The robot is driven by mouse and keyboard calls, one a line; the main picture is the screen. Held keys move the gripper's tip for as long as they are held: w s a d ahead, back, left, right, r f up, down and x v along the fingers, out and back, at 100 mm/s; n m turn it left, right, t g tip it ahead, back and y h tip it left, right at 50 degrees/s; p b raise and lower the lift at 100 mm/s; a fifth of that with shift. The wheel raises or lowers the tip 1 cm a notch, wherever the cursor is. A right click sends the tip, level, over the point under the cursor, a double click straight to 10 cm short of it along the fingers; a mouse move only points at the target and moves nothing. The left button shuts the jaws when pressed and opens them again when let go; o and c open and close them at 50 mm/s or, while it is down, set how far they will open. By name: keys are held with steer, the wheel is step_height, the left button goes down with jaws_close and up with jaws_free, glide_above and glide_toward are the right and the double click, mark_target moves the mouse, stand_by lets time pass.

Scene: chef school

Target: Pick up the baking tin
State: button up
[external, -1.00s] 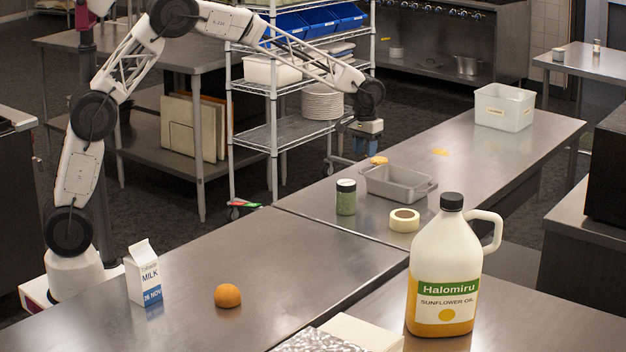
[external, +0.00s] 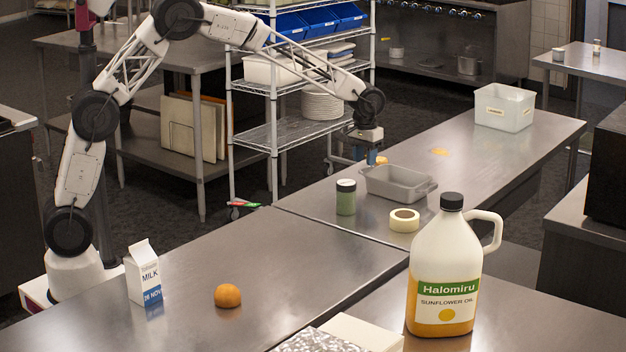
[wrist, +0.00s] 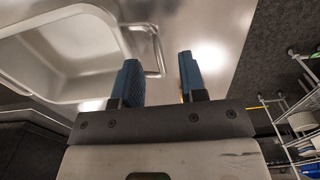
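The baking tin (external: 388,188) is a grey metal rectangular pan standing upright on the steel table in the external view. It fills much of the left of the wrist view (wrist: 70,60), with a looped end handle on its right side. My gripper (external: 367,160) is just above and behind the tin's far left end. In the wrist view its two blue fingers (wrist: 158,66) are apart, with nothing held between them. The tin's handle shows just beyond the fingers, nearer the left one. I cannot tell whether a finger touches it.
A green jar (external: 345,198) and a roll of tape (external: 404,220) stand close to the tin's near side. A small orange-brown item (external: 382,160) lies just behind it, partly hidden. A clear bin (external: 503,108) stands far right. A wire rack (external: 275,135) stands left of the table.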

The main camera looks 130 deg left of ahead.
mark_target(365, 167)
steer(key=shift+f, duration=0.1)
steer(key=shift+a+f, duration=0.1)
steer(key=shift+f, duration=2.45)
jaws_close()
